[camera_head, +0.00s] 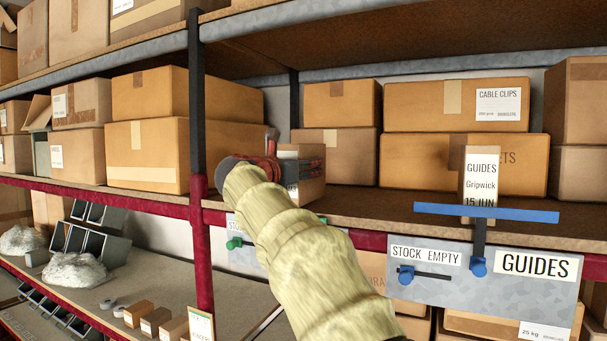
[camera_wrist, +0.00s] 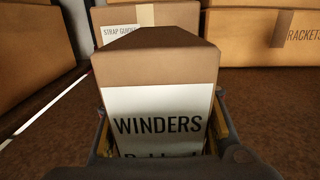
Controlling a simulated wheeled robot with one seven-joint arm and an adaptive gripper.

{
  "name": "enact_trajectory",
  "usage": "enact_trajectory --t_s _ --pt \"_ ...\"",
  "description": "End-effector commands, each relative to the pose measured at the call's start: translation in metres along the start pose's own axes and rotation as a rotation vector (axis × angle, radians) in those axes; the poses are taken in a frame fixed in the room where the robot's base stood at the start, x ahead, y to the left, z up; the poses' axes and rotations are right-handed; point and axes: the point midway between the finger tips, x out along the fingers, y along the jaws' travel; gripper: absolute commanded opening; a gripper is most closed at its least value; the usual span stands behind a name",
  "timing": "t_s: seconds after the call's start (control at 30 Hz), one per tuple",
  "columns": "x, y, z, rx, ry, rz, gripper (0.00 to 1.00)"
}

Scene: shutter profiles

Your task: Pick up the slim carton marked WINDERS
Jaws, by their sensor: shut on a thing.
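The slim carton marked WINDERS (camera_wrist: 157,75) is brown with a white label and fills the middle of the wrist view. It stands upright between the fingers of my gripper (camera_wrist: 160,135), one on each side. In the head view the carton (camera_head: 313,190) is at the shelf's front, partly covered by my gripper (camera_head: 308,168). My gripper is shut on it. The carton's bottom is hidden in the wrist view, and I cannot tell whether it touches the shelf.
A STRAP GUIDES box (camera_wrist: 118,31) stands behind the carton, with a BRACKETS box (camera_wrist: 285,45) at right. A slim GUIDES carton (camera_head: 479,168) stands right, behind a blue bar (camera_head: 486,213). A dark upright (camera_head: 197,110) stands left. Shelf between is clear.

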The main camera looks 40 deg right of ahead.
Motion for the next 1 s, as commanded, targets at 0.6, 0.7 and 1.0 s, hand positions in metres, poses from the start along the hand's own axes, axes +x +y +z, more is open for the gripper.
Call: enact_trajectory --t_s 0.6,0.7,1.0 --pt "-0.001 -0.001 0.003 0.002 -0.003 0.000 0.05" --pt "-0.001 -0.001 0.003 0.002 -0.003 0.000 0.05" --pt "-0.001 -0.001 0.020 0.006 -0.005 0.000 0.04"
